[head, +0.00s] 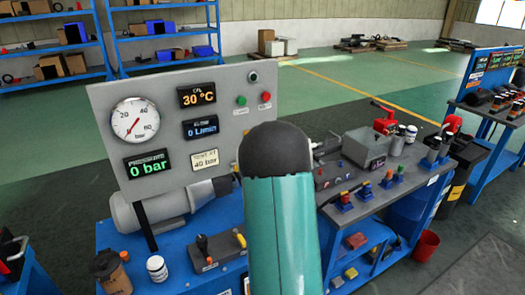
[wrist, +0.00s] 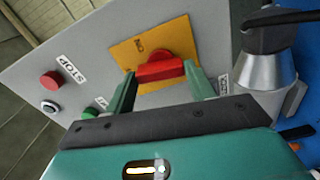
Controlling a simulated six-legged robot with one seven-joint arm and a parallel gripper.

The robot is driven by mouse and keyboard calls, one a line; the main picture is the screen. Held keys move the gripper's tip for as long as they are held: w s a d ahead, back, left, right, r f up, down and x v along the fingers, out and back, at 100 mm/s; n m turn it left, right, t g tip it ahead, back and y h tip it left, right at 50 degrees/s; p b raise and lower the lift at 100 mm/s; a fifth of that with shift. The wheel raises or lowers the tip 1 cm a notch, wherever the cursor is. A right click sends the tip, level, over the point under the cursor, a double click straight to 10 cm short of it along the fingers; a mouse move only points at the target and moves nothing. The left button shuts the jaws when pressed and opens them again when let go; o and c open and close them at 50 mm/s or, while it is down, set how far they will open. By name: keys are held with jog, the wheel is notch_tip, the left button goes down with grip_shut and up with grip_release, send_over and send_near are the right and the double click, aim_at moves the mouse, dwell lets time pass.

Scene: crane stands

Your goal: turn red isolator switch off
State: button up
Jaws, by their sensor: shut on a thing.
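The red isolator switch (wrist: 160,70) sits on a yellow plate (wrist: 124,52) on the grey panel (wrist: 92,52) in the wrist view. Its red handle lies roughly across the picture, slightly tilted. The fingers of my gripper (wrist: 161,76) stand on either side of the handle and are shut on it. The lettering on the plate is partly covered and hard to read. In the head view the grey panel (head: 105,98) stands on a blue bench, and my teal arm hides the switch and my gripper.
In the wrist view, a red STOP button (wrist: 51,80) and a green button (wrist: 90,113) sit left of the switch. A metal fitting with a black handle (wrist: 268,80) stands close on the right. A second bench (head: 415,185) with tools is at right in the head view.

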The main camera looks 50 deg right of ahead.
jog(key=shift+n, duration=0.8)
jog(key=o, duration=1)
jog(key=v, duration=1.3)
jog(key=shift+s, duration=0.4)
